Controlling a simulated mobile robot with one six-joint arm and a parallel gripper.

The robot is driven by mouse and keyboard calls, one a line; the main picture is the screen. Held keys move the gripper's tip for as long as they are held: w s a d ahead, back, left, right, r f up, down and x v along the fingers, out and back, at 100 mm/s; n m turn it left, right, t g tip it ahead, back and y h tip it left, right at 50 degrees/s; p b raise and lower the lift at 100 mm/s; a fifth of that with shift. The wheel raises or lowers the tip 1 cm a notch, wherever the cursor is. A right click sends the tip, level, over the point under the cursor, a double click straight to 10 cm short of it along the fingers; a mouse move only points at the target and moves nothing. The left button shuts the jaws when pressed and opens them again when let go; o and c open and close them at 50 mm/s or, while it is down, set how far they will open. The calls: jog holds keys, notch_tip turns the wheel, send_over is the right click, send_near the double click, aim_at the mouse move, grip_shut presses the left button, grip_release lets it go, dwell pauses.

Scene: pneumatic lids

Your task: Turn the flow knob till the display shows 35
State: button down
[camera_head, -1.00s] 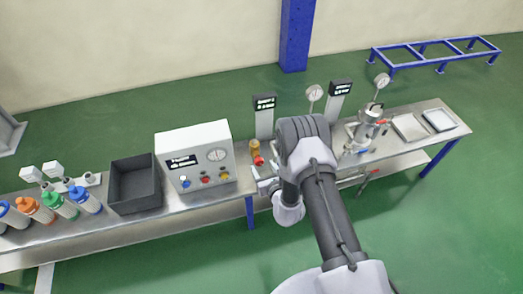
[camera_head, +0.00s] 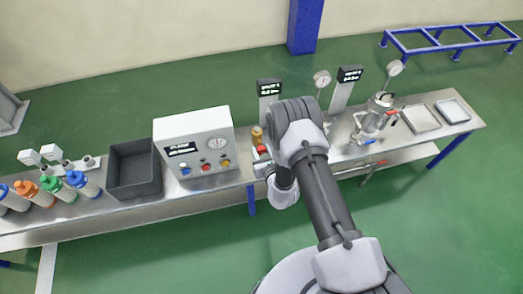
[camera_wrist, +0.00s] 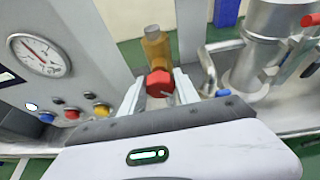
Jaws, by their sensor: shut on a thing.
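A red knob (camera_wrist: 159,84) sits on the front of a brass valve body (camera_wrist: 156,47) in the wrist view. My gripper (camera_wrist: 158,92) has one finger on each side of the knob and is shut on it. In the head view the brass valve (camera_head: 257,135) and red knob (camera_head: 262,149) show just left of my arm, which hides most of the gripper. Black displays with white text stand on posts behind the bench, one at the left (camera_head: 270,87) and one at the right (camera_head: 350,73). Their digits are too small to read.
A white control box (camera_head: 193,130) with a gauge, display and coloured buttons stands close left of the valve. A metal vessel (camera_head: 374,117) with a red handle and blue lever stands to the right. A dark bin (camera_head: 135,168) and coloured bottles are further left.

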jog(key=m+y+b, duration=0.1)
jog(key=m+y, duration=0.1)
jog(key=m, duration=0.1)
jog(key=shift+d+f+b, duration=0.1)
jog(key=shift+d+b, duration=0.05)
jog(key=shift+b, duration=0.25)
jog(key=shift+w+m+y+b, duration=0.1)
jog(key=shift+m+y+b, duration=1.1)
jog(key=shift+m, duration=0.6)
jog(key=c, duration=0.9)
grip_release()
